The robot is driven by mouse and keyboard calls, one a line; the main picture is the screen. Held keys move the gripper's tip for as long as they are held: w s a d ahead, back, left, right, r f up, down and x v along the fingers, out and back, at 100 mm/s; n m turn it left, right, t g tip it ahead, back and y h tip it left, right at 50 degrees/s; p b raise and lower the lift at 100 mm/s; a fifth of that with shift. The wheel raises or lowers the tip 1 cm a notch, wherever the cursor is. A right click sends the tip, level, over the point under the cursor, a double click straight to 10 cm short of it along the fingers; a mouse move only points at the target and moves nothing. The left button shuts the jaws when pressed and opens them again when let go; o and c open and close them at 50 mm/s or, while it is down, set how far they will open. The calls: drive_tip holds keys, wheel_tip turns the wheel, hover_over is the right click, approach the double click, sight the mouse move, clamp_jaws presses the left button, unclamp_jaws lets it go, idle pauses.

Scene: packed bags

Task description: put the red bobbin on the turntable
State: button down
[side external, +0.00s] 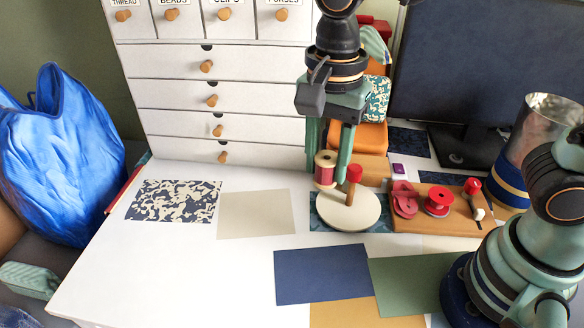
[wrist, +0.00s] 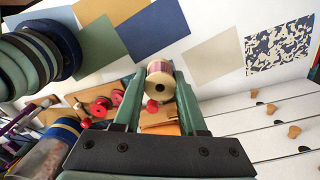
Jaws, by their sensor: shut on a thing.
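The red bobbin (side external: 325,170), with pale ends and reddish-pink thread, is held upright between the fingers of my gripper (side external: 329,173). In the wrist view the bobbin (wrist: 160,68) sits between the fingertips (wrist: 160,76), its pale end toward the camera. The turntable (side external: 353,215) is a cream disc with a wooden red-topped peg (side external: 354,175). The bobbin appears over the disc's back left edge, left of the peg. I cannot tell whether it touches the disc. In the wrist view a red knob (wrist: 151,105) shows close to the bobbin; the disc is mostly hidden.
A tan board (side external: 415,223) right of the turntable holds a red spool (side external: 438,201) and other red items. A metal tumbler (side external: 540,128) stands farther right. White drawers (side external: 180,94) and an orange object (side external: 371,137) are behind. The table at front left is clear apart from flat sheets.

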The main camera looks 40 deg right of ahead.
drive_tip(key=r, duration=0.1)
hover_over(348, 221)
wheel_tip(348, 221, down, 20)
drive_tip(key=shift+r, duration=0.1)
idle(0.4)
drive_tip(key=shift+f, duration=0.2)
drive_tip(key=shift+c, duration=2.3)
unclamp_jaws()
drive_tip(key=shift+r, duration=0.15)
